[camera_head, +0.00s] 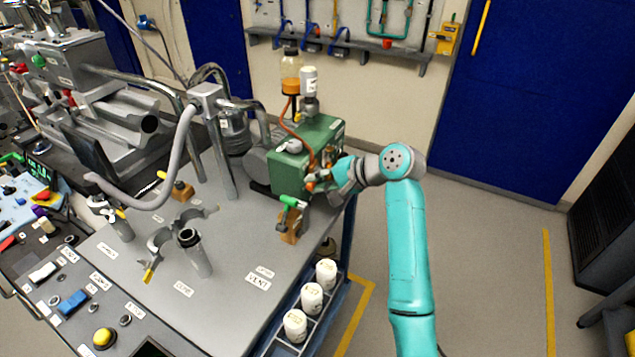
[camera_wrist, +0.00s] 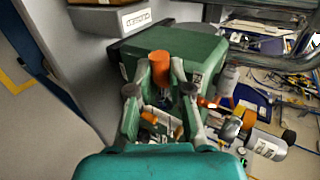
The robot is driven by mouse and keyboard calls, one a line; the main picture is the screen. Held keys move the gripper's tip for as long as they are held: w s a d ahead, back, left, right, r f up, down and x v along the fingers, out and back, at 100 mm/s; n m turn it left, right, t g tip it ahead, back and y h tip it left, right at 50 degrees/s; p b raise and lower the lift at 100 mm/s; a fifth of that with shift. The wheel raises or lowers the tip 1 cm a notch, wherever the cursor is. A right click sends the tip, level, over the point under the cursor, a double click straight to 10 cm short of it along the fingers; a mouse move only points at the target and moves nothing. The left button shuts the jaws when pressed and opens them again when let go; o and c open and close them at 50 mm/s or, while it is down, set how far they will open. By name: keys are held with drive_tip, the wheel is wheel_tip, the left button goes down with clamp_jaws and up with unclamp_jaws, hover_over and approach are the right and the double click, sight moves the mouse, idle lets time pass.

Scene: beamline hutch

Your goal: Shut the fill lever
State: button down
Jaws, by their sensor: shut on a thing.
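An orange grip (camera_wrist: 160,68), which looks like the fill lever's handle, stands between my fingertips against the green pump box (camera_wrist: 185,45) in the wrist view. My gripper (camera_wrist: 160,78) is shut on this orange grip. In the head view my gripper (camera_head: 322,178) reaches the right-hand front face of the green pump box (camera_head: 322,135) from the right. Orange parts (camera_head: 310,186) show beside the fingers there. The lever's pivot and exact angle are mostly hidden by my gripper.
A green-handled valve (camera_head: 289,201) on a wooden block stands just in front of the pump. An orange-liquid bottle (camera_head: 291,75) and a white-topped bottle (camera_head: 309,80) stand behind it. White jars (camera_head: 312,297) line the cart's right edge.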

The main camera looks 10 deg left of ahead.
drive_tip(key=c, duration=1.1)
unclamp_jaws()
drive_tip(key=v, duration=1.2)
drive_tip(key=shift+f, duration=0.15)
